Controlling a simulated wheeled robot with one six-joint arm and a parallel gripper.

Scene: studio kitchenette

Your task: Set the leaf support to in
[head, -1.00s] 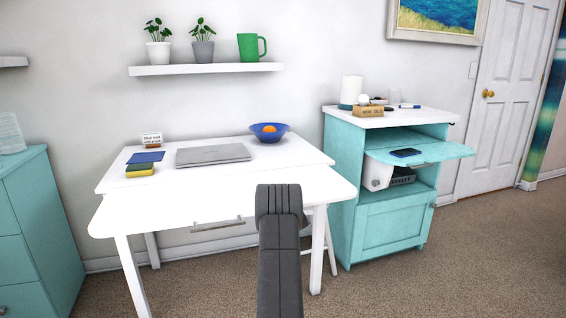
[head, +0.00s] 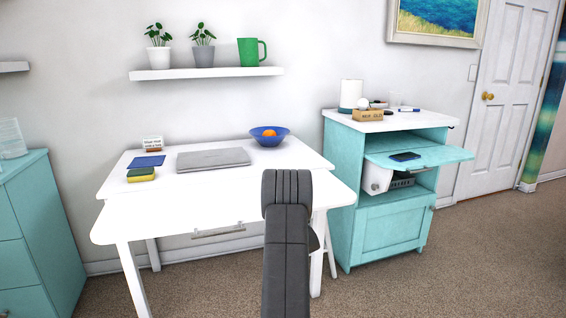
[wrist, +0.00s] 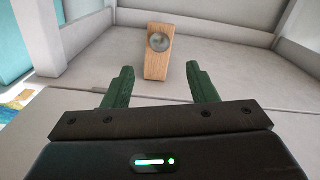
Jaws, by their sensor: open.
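In the wrist view, a wooden block (wrist: 157,62) with a round metal disc or knob (wrist: 160,41) on its face stands out from a pale frame; it looks like the leaf support. My gripper (wrist: 161,84) is open, its two green fingers on either side of the block's lower end, with the block a little beyond the tips. Touch cannot be told. In the head view, the white desk (head: 120,190) has its front leaf (head: 180,215) up and level. My arm covers part of the leaf, and both gripper and block are hidden there.
On the desk are a laptop (head: 213,158), a blue bowl (head: 269,136) with an orange, a sponge (head: 141,175) and a small sign (head: 152,143). A teal cabinet (head: 390,225) with an open flap (head: 430,156) stands to the right. Bare carpet (head: 440,275) lies in front.

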